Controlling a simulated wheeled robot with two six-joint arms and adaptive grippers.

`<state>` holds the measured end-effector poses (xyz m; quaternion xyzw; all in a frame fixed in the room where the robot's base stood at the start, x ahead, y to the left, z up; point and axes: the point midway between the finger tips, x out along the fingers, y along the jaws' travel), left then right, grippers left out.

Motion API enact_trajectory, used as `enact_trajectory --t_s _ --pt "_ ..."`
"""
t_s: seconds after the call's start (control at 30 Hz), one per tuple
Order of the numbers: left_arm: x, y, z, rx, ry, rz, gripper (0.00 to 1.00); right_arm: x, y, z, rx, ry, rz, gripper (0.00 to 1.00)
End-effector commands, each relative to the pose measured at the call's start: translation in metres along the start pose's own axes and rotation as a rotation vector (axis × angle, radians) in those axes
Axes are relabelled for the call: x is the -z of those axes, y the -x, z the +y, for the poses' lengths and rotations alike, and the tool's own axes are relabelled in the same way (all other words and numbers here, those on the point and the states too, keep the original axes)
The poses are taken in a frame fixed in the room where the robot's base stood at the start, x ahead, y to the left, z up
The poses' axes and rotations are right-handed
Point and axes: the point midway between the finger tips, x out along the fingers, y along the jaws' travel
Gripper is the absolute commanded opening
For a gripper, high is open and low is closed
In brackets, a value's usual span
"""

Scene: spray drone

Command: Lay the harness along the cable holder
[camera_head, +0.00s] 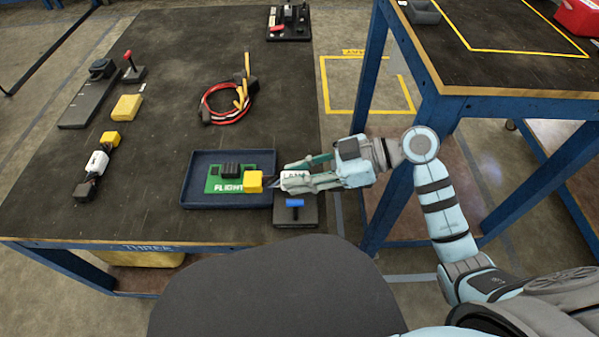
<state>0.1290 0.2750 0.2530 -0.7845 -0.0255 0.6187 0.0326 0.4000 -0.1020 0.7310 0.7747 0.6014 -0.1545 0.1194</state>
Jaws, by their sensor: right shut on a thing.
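A red and black cable loop, seemingly the harness (226,116), lies on the dark table near its middle. Yellow upright prongs (242,92), which may be the cable holder, stand at the loop's right side; I cannot tell whether the cable sits in them or beside them. My right gripper (283,184) reaches in from the right, over the right edge of a dark blue tray. It is shut on a white labelled part (295,177), partly hidden by the fingers. A yellow block (253,182) shows at the fingertips, over the tray's green board. My left gripper is out of view.
The blue tray (190,190) holds a green board (213,184). A blue-handled black fixture (295,212) is below my right gripper. A yellow-white-black part (97,162), a yellow block (127,107) and a red-handled fixture (134,72) are at left. The table between them is clear.

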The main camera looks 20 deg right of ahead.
Motion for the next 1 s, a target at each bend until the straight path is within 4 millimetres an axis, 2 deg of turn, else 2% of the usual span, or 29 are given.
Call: enact_trajectory --t_s 0.27,0.3,0.4,0.43,0.77,0.83,0.87,1.0 --pt "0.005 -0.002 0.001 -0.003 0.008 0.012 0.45 -0.004 -0.002 0.0 0.0 0.0 0.001 0.0" --pt "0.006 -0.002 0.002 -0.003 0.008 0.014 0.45 -0.004 -0.002 0.0 0.0 0.0 0.0 0.26" --pt "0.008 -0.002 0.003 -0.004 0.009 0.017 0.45 -0.004 -0.002 0.0 0.0 0.0 0.0 0.42" --pt "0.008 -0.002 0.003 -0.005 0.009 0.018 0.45 -0.004 -0.002 0.0 0.0 0.0 0.0 0.45" --pt "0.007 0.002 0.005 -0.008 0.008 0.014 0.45 0.0 0.0 0.0 0.0 0.0 0.0 0.45" --pt "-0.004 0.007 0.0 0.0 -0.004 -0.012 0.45 0.009 0.004 0.0 0.0 0.001 0.0 0.45" --pt "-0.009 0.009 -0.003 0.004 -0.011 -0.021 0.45 0.012 0.007 0.0 -0.001 0.001 -0.002 0.45" --pt "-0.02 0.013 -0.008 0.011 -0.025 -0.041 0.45 0.008 0.043 0.0 -0.001 0.0 -0.008 0.45"
